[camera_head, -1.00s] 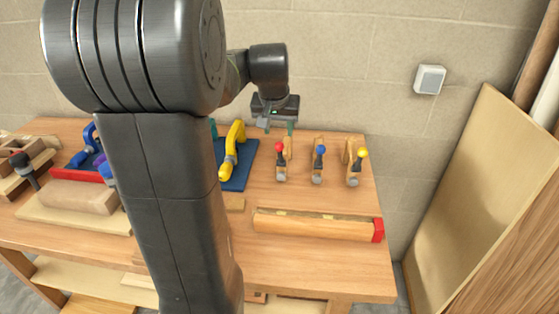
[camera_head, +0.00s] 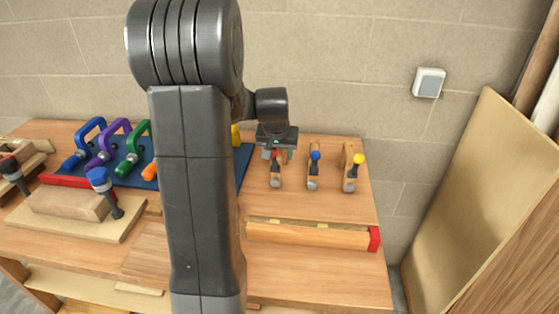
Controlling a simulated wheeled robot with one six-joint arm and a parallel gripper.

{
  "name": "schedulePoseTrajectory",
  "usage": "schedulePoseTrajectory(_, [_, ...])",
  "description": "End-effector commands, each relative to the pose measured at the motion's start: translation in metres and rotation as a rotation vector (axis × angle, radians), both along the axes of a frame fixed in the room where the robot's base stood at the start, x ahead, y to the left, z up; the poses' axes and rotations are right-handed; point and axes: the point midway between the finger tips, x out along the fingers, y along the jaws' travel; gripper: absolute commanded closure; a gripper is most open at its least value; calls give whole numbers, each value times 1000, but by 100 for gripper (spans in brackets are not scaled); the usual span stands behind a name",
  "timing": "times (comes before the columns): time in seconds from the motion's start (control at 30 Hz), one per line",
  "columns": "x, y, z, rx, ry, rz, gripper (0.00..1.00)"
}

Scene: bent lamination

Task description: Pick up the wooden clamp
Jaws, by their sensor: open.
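Three small wooden clamp-like tools stand in a row at the back right of the workbench. One has a red knob (camera_head: 276,178), one a blue knob (camera_head: 314,178) and one a yellow knob (camera_head: 349,172). I cannot tell which is meant by the wooden clamp. My gripper (camera_head: 277,156) points down, open, over the red-knobbed tool and hides part of its top. Whether the fingers touch it cannot be told.
A long wooden bar with a red end (camera_head: 310,234) lies in front of the row. Coloured clamps, including a purple one (camera_head: 112,140), lie on a blue mat (camera_head: 245,160) at left. A wooden block (camera_head: 68,203) rests on a board at front left. My arm hides the middle of the bench.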

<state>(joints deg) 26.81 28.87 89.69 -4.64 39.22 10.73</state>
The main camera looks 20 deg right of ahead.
Motion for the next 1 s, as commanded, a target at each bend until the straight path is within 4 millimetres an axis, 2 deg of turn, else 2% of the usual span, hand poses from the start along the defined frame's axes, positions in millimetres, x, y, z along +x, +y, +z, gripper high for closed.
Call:
schedulePoseTrajectory(0.13, [0, 0, 0, 0, 0, 0, 56])
schedulePoseTrajectory(0.3, [0, 0, 1, 0, 0, 0, 90])
schedulePoseTrajectory(0.37, [0, 0, 1, 0, 0, 0, 100])
schedulePoseTrajectory(0.67, [0, 0, 4, -1, -2, 0, 100])
schedulePoseTrajectory(0.77, [1, 0, 16, -3, -5, 0, 100])
schedulePoseTrajectory(1.0, [1, 0, 65, -4, -6, 0, 100])
